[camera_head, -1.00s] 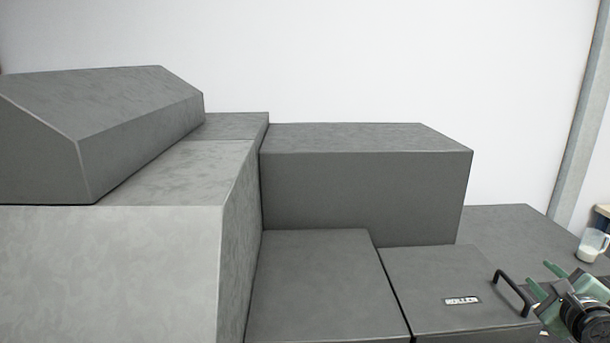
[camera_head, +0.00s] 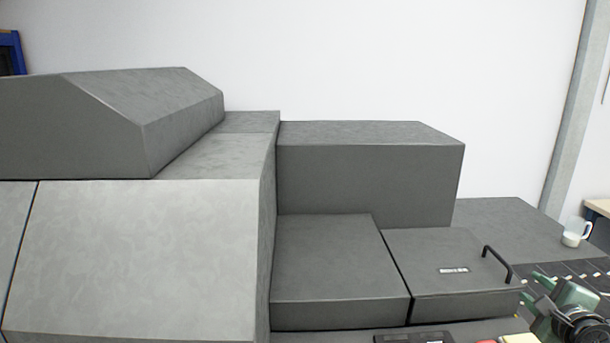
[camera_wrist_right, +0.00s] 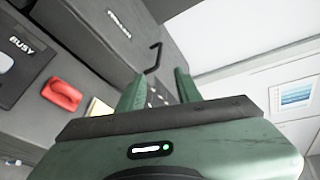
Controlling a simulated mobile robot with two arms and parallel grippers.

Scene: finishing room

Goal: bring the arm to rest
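My right gripper (camera_head: 535,291) is at the lower right of the head view, in front of the grey machine's handled lid. Its green fingers are spread apart in the right wrist view (camera_wrist_right: 158,88), with nothing between them. A black bar handle (camera_head: 498,263) on the lid (camera_head: 440,262) lies beyond the fingertips; it also shows in the wrist view (camera_wrist_right: 153,58), apart from them. My left gripper is in neither view.
The large grey machine (camera_head: 140,260) fills the left and middle. A glass mug with white contents (camera_head: 574,233) stands on the grey surface at right. A red part (camera_wrist_right: 62,94) and a dark panel marked BUSY (camera_wrist_right: 22,62) are on the machine's near side.

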